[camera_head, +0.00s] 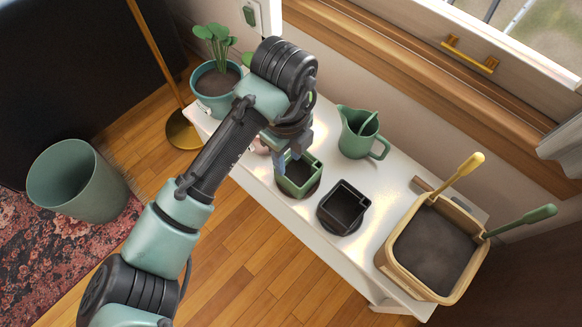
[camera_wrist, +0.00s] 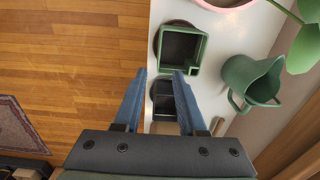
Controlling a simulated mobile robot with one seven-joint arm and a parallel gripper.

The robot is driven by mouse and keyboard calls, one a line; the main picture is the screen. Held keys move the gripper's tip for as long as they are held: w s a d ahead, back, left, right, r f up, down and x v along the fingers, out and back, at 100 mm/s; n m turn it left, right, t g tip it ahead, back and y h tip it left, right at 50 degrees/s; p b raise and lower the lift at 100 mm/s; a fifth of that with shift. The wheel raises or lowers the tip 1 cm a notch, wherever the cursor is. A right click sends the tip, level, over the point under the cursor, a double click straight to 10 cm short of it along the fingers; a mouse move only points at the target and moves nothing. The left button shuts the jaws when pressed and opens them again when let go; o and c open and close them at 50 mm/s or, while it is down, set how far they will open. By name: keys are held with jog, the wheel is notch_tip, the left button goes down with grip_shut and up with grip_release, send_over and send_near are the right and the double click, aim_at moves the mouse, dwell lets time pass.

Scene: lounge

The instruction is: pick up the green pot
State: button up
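The square green pot (camera_head: 290,187) stands on the white table, with a small square notch at one corner and a dark, round saucer under it. In the wrist view the green pot (camera_wrist: 201,58) is just beyond my fingertips, and its inside looks empty. My gripper (camera_head: 291,152) points down at the pot's far left side in the head view. In the wrist view my gripper (camera_wrist: 159,73) has its two blue fingers apart with nothing held between them. Whether a finger touches the rim is unclear.
A similar black pot (camera_head: 344,207) stands close to the green pot. A green jug (camera_head: 354,143) is behind them. A soil tray (camera_head: 389,247) with two tools fills the table's right end. A potted plant (camera_head: 204,97) stands at the left end, a bin (camera_head: 75,185) on the floor.

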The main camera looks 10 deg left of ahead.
jog(key=b, duration=0.4)
send_over(287, 190)
jog(key=f, duration=0.8)
jog(key=shift+s+f, duration=0.15)
jog(key=shift+s, duration=0.1)
jog(key=f+b, duration=0.2)
jog(key=f, duration=0.1)
jog(key=f+b, duration=0.1)
jog(key=f, duration=0.1)
jog(key=shift+w+f, duration=0.15)
jog(key=shift+w, duration=0.2)
grip_shut()
